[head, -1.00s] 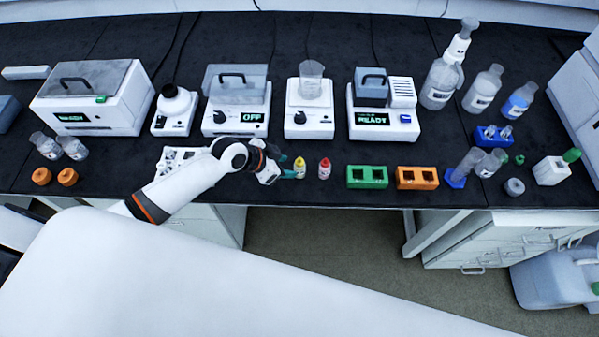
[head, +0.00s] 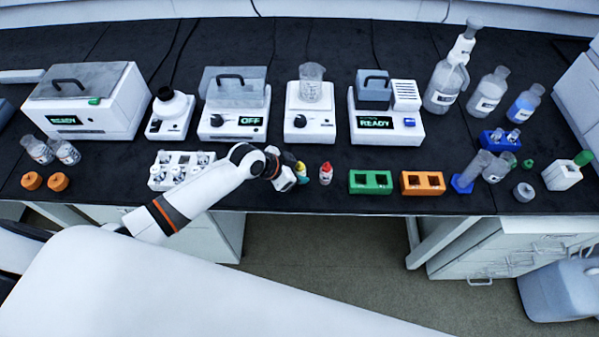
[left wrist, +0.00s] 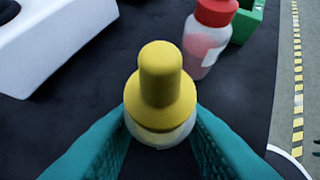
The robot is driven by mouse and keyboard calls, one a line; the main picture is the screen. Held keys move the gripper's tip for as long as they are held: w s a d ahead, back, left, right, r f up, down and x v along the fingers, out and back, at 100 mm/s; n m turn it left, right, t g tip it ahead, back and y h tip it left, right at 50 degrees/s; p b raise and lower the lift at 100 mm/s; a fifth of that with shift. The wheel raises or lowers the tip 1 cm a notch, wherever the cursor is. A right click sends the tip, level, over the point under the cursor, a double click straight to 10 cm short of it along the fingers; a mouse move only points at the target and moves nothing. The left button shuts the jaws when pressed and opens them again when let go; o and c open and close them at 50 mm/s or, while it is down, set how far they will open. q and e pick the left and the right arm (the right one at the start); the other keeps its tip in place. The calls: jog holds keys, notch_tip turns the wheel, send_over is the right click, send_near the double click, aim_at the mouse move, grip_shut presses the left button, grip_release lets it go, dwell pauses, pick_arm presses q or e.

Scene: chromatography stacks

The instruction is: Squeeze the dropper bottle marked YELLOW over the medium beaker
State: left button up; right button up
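The dropper bottle with the yellow cap (head: 301,169) stands upright on the black bench, and fills the middle of the left wrist view (left wrist: 160,90). My left gripper (head: 291,176) is at its left side in the head view. In the left wrist view its teal fingers (left wrist: 160,140) flank the white body below the cap, with no clear gap on either side; it looks shut on the bottle. The bottle's label and lower body are hidden. A clear glass beaker (head: 312,86) sits on a white device with a black knob (head: 309,125). My right gripper is out of view.
A red-capped dropper bottle (head: 325,174) stands close on the right, then green (head: 370,190) and orange (head: 422,192) racks. A white rack of vials (head: 156,178) is by my left arm. Boxy devices line the back. The bench's front edge is close.

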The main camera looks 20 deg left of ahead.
aim_at(298, 165)
pick_arm(q)
jog(key=shift+r+p, duration=2.05)
jog(key=shift+f, duration=0.1)
